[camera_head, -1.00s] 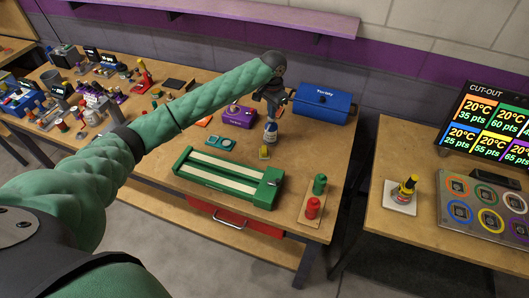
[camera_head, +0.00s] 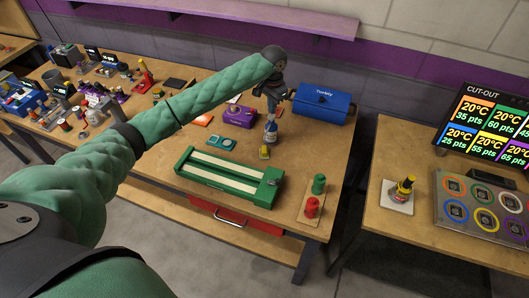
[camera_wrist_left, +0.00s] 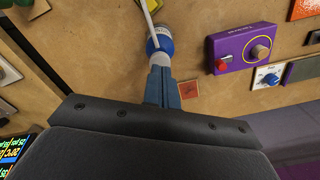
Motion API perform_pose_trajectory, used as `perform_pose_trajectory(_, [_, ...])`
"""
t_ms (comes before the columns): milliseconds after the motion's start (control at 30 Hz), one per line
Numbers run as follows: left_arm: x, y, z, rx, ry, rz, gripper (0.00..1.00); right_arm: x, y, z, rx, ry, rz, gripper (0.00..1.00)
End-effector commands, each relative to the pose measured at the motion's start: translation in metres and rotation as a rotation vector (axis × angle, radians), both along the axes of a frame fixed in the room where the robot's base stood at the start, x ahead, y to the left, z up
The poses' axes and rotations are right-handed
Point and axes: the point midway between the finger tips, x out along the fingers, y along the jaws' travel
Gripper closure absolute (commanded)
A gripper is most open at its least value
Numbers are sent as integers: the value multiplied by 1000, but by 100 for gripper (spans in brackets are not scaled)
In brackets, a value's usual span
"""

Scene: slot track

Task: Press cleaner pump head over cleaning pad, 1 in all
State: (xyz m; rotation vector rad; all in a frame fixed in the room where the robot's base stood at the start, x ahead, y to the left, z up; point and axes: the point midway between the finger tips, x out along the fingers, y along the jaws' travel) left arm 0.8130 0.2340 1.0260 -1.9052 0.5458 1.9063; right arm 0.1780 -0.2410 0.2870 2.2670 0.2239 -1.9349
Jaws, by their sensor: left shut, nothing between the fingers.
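A small bottle (camera_head: 270,132) with a blue label and a pale top stands on the middle workbench; it looks like the cleaner. It also shows in the left wrist view (camera_wrist_left: 160,42). My left gripper (camera_head: 271,115) points down right above it, fingers shut and empty. In the left wrist view the closed fingertips (camera_wrist_left: 160,72) line up with the bottle's top; I cannot tell whether they touch it. A flat reddish-brown square (camera_wrist_left: 188,89) lies beside the fingers; I cannot tell whether it is the cleaning pad. My right gripper is not in view.
A purple box with knobs (camera_head: 239,117) and a blue toolbox (camera_head: 322,103) stand behind the bottle. A small yellow piece (camera_head: 264,152) and the green slot track (camera_head: 228,176) lie in front. Red (camera_head: 312,207) and green (camera_head: 319,184) pieces stand near the bench's right edge.

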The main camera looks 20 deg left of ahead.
Motion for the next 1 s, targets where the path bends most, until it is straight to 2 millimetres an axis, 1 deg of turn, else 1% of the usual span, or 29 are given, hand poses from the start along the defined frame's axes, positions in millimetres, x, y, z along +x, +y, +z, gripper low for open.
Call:
perform_pose_trajectory(167, [0, 0, 1, 0, 0, 0, 100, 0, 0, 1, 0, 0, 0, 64])
perform_pose_trajectory(267, [0, 0, 6, 0, 0, 0, 100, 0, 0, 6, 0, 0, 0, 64])
perform_pose_trajectory(767, [0, 0, 44, -1, 1, 0, 100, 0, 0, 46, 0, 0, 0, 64])
perform_pose_trajectory(833, [0, 0, 46, -1, -1, 0, 100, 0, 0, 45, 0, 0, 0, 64])
perform_pose_trajectory(1000, [0, 0, 59, 0, 0, 0, 100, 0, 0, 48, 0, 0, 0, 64])
